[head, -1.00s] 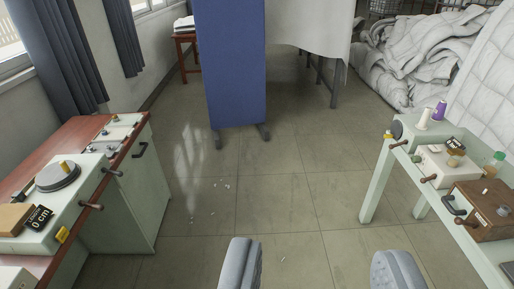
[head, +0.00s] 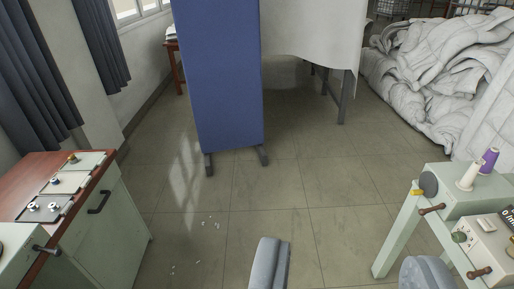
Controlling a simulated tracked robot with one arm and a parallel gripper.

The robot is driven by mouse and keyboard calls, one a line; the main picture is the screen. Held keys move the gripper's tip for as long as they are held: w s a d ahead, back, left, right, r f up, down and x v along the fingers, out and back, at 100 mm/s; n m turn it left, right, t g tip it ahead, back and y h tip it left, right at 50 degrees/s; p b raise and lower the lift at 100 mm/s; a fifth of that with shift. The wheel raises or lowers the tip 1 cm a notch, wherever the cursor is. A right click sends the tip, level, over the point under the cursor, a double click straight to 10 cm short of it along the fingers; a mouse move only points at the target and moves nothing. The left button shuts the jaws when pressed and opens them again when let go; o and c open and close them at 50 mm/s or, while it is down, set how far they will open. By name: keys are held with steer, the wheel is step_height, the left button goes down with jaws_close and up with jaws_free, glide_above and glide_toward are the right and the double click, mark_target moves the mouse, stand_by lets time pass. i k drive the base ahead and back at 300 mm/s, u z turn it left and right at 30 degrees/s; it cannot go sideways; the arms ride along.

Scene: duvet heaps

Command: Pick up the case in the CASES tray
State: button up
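My gripper (head: 347,262) is open and empty. Its two grey padded fingers stand wide apart at the bottom of the head view, with only floor between them. I cannot read a CASES label on any tray. Small shallow trays lie on the red-brown top of the left cabinet (head: 125,222). The near tray (head: 44,208) holds small silvery round pieces, the middle tray (head: 62,183) a small dark-topped piece, and the far tray (head: 77,160) a small orange-brown piece. I cannot tell whether any of these is the case. My gripper is well to the right of them.
A blue screen (head: 218,80) on feet stands ahead. A white-draped table (head: 312,35) is behind it. A pale green bench (head: 452,190) with spools and boxes stands right, near a white duvet heap (head: 425,70). Small white scraps (head: 210,223) lie on the otherwise clear tiled floor.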

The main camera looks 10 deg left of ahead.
mark_target(73, 160)
steer(key=u, duration=0.1)
steer(key=i, duration=1.3)
steer(key=u, duration=0.65)
steer(key=i, duration=1.2)
steer(key=u, duration=1.45)
steer(key=i, duration=1.15)
steer(key=u, duration=0.55)
